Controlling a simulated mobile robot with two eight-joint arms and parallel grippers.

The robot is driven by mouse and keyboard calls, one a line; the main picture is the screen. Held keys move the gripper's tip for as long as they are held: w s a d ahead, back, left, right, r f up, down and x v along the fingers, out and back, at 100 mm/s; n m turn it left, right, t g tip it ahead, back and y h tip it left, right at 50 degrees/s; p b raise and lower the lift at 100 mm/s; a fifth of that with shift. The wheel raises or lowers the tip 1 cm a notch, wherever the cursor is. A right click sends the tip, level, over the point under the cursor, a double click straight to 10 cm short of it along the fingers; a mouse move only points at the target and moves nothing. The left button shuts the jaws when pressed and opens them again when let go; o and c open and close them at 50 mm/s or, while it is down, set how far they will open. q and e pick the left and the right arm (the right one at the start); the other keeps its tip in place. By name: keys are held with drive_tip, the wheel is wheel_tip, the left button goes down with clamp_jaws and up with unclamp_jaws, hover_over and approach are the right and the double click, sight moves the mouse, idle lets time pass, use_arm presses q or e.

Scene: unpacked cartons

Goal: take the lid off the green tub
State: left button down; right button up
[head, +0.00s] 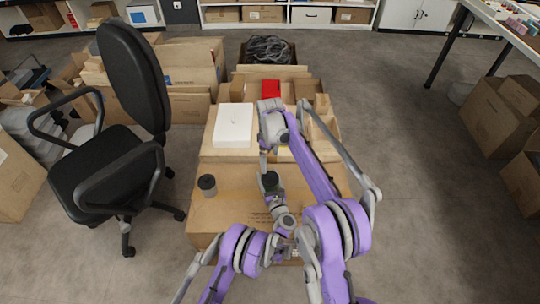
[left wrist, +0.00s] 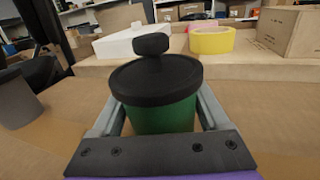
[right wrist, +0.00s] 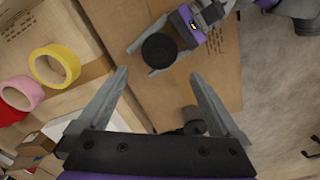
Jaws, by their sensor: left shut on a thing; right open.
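The green tub (left wrist: 165,118) stands upright on a large carton, with its black lid (left wrist: 155,82) and round knob (left wrist: 151,44) on top. The lid also shows from above in the right wrist view (right wrist: 159,50) and small in the head view (head: 270,181). My left gripper (left wrist: 163,118) is shut on the tub's green body, one finger on each side, below the lid. My right gripper (right wrist: 156,90) is open and empty above the carton, with the tub beyond its fingertips. In the head view my right arm partly hides the area behind the tub.
A dark grey cup (head: 207,186) stands left of the tub on the carton (head: 225,215). Behind are a white box (head: 233,126), yellow tape (left wrist: 211,40), pink tape (right wrist: 21,93) and a red item (head: 271,88).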

sight(270, 175)
wheel_tip(270, 175, down, 10)
drive_tip(key=m, duration=1.3)
drive_tip(key=shift+m, duration=0.4)
drive_tip(key=shift+c, duration=0.3)
drive_tip(key=c, duration=1.2)
drive_tip(key=shift+r, duration=0.2)
drive_tip(key=shift+s+r, duration=0.1)
drive_tip(key=shift+r, duration=0.9)
